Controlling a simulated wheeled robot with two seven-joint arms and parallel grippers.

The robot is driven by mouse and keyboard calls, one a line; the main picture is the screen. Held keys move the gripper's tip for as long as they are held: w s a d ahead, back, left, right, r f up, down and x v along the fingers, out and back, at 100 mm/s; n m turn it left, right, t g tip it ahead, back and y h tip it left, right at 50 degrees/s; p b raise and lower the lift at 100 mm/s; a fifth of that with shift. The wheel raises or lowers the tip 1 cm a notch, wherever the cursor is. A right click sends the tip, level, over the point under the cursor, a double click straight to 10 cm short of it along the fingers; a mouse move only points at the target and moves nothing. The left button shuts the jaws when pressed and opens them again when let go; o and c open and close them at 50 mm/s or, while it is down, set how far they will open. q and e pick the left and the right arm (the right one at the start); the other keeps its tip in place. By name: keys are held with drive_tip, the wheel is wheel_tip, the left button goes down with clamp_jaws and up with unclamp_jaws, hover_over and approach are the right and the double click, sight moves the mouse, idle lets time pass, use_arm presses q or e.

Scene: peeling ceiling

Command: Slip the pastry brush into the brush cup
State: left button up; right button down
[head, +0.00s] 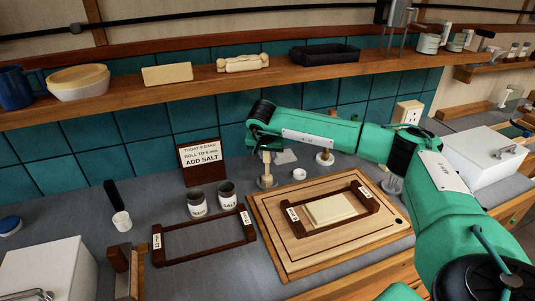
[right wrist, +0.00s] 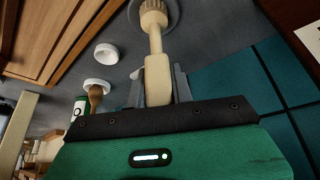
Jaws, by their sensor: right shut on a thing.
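My right gripper (head: 266,152) points down at the back of the counter, shut on the light wooden handle of what looks like the pastry brush (right wrist: 155,50). The brush hangs upright with its ribbed tan end down. Directly below that end is a round grey dish or cup (head: 266,182), also partly visible in the right wrist view (right wrist: 170,12). I cannot tell whether the brush end touches it or is inside. A small white cup (head: 299,174) stands to its right. Which vessel is the brush cup is not clear. My left gripper is out of view.
A wooden board (head: 283,238) with a dark frame and dough slab lies in front. Another dark frame (head: 200,238) lies left of it. Two labelled pots (head: 197,204) and a sign (head: 201,158) stand to the left. A brown-handled item (head: 325,157) stands in a white base nearby.

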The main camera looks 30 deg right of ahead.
drive_tip(key=c, duration=1.1)
unclamp_jaws()
drive_tip(key=shift+c, duration=0.2)
drive_tip(key=w+v, duration=0.1)
drive_tip(key=v, duration=1.6)
drive_tip(key=shift+d+r, duration=0.35)
drive_tip(key=shift+r, duration=0.15)
